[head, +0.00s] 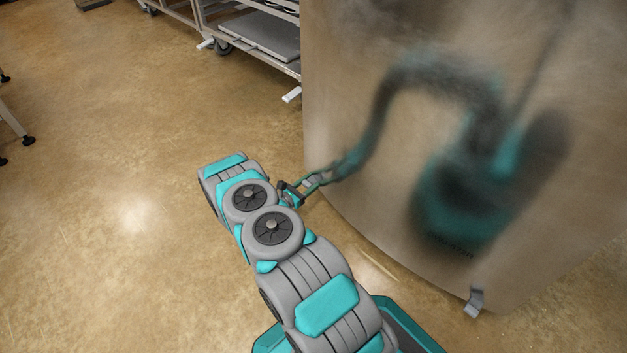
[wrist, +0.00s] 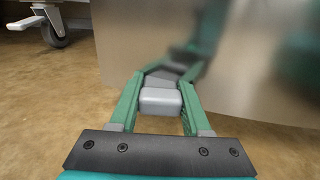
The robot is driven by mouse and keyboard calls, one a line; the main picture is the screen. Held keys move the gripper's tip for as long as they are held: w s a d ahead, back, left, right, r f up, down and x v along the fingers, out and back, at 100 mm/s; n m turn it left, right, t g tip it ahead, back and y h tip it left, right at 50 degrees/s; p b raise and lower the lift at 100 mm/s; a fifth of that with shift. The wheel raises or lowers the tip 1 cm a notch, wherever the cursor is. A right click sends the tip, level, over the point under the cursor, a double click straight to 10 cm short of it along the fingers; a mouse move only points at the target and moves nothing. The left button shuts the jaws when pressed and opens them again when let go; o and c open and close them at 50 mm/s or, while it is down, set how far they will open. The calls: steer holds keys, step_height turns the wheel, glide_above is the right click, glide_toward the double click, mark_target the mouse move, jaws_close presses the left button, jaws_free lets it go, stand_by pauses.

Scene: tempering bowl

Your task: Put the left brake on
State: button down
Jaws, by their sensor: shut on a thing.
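The left brake (wrist: 161,101) is a small light grey block low at the wall of the big steel bowl (wrist: 130,50). In the wrist view it sits between the two green fingers of my gripper (wrist: 162,80), which is shut on it. In the head view my gripper (head: 316,181) reaches the left side of the bowl (head: 345,60) near the floor, and the left brake (head: 309,183) shows only as a small grey patch between the fingers. I cannot tell whether it is up or down. Another grey tab (head: 475,301) sticks out at the bowl's lower front right.
Table legs (head: 15,125) stand at the far left. The brown floor (head: 110,180) on the left is clear. The bowl mirrors my arm.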

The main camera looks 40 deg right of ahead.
steer(key=shift+f, duration=0.15)
steer(key=shift+f+h, duration=0.2)
steer(key=shift+h, duration=0.5)
steer(key=shift+c, duration=1.8)
jaws_free()
steer(key=shift+s+a+f+p, duration=0.1)
steer(key=shift+a+f, duration=0.05)
steer(key=shift+a, duration=1.1)
steer(key=shift+s+a+f+p, duration=0.1)
steer(key=shift+s+a+f, duration=0.1)
steer(key=shift+a, duration=1.1)
steer(key=shift+s+a+f+p, duration=0.1)
steer(key=shift+a+f, duration=0.05)
steer(key=shift+a, duration=1.1)
